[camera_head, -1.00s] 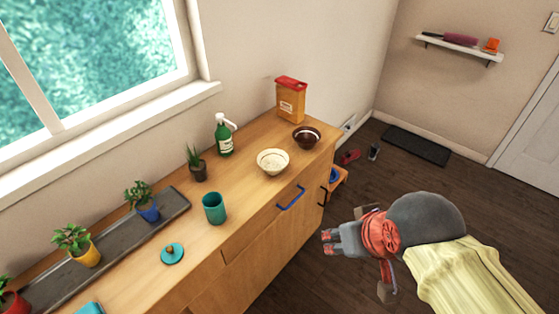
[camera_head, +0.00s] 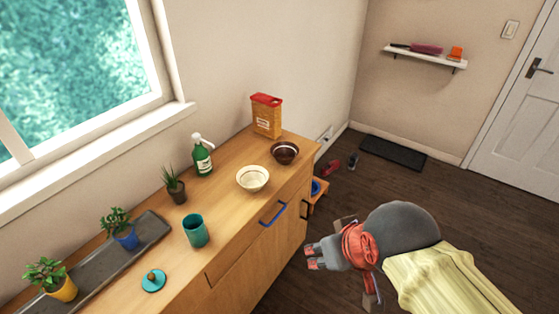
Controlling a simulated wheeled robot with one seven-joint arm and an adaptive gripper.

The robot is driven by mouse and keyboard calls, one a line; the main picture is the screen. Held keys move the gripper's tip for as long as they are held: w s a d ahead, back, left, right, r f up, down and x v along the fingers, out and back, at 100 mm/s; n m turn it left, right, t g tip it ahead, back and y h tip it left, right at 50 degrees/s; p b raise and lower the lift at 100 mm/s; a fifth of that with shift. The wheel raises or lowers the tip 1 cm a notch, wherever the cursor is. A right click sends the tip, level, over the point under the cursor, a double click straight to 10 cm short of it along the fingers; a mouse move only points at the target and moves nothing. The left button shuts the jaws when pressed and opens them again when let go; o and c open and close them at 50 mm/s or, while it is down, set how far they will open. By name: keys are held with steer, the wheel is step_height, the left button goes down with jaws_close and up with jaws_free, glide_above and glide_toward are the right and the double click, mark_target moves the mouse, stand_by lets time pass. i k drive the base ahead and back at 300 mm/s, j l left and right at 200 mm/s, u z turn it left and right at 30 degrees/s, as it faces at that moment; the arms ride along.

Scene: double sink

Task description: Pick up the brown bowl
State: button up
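The brown bowl (camera_head: 285,152) sits upright on the wooden counter (camera_head: 225,213), near its far right end. It is dark, glossy and looks empty. My gripper (camera_head: 310,257) is at the lower right, in front of the cabinet and well apart from the bowl. Its two fingertips show a gap between them, and nothing is held.
A cream bowl (camera_head: 253,179) stands just left of the brown bowl, and an orange box with a red lid (camera_head: 267,117) behind it. A green pump bottle (camera_head: 202,158), teal cup (camera_head: 195,231) and potted plants stand farther left. A blue handle (camera_head: 273,214) sticks out from the cabinet front.

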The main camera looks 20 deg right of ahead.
mark_target(285, 153)
steer(key=i+j+z, duration=0.25)
steer(key=i, duration=0.25)
steer(key=i+j+z, duration=0.2)
steer(key=i, duration=0.25)
